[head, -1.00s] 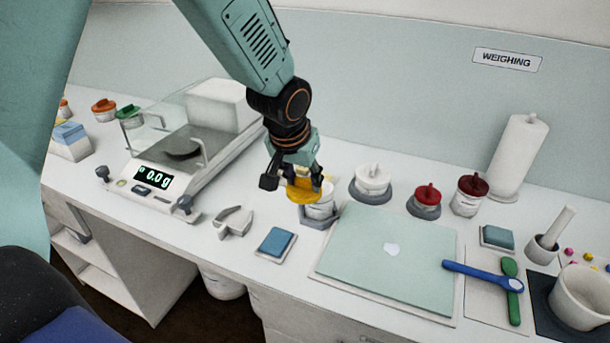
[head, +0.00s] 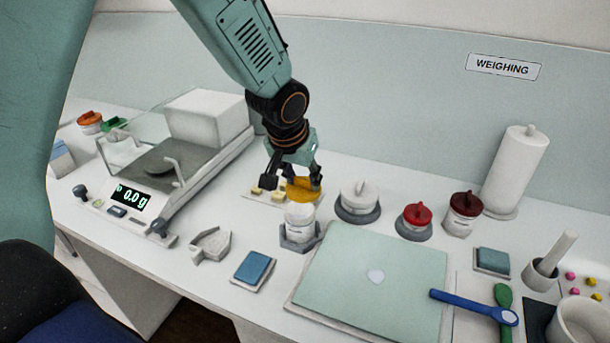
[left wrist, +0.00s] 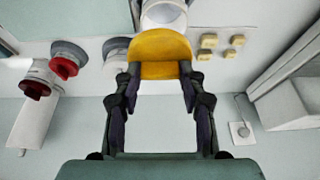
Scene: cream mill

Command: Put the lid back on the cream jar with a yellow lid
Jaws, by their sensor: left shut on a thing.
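My left gripper (head: 292,180) is shut on the yellow lid (head: 303,190) and holds it above the bench. The cream jar (head: 300,218) is white and stands upright, without its lid, in a grey holder (head: 300,240). In the head view the lid shows just above and behind the jar. In the left wrist view the lid (left wrist: 160,54) sits between the fingertips, and its far edge overlaps the near side of the jar's round opening (left wrist: 163,14). The height gap between them is hard to tell. My right gripper is not in view.
A scale (head: 115,215) reading 0.0 g stands left. Small yellow blocks (head: 278,196) lie behind the jar. A white-lidded jar (head: 359,197) and red-lidded jars (head: 417,216) stand to the right. A green mat (head: 370,270) and blue pad (head: 256,267) lie in front.

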